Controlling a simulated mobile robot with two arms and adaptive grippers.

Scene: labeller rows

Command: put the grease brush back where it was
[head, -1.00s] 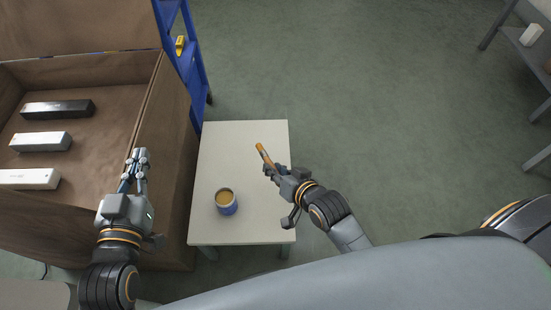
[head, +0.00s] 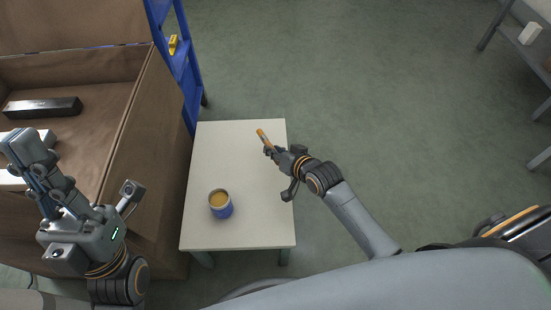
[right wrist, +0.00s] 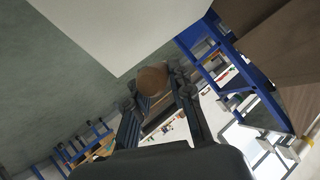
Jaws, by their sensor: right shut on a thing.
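The grease brush (head: 262,136), with an orange-brown handle, is held in my right gripper (head: 271,150) above the far right part of the small pale table (head: 240,230). In the right wrist view, a round brown end of the brush (right wrist: 152,80) shows between the fingers of my right gripper (right wrist: 158,88); its other end is hard to make out. A blue tin (head: 222,210) with tan contents stands upright on the near left part of the table, apart from the brush. My left gripper (head: 22,148) is over the brown crate, its fingers close together and seen end-on.
The big brown crate (head: 150,150) left of the table holds a black box (head: 42,107) and pale boxes, partly hidden by my left gripper. A blue ladder-like frame (head: 178,65) stands behind it. A grey shelf (head: 520,45) is far right. The floor between is clear.

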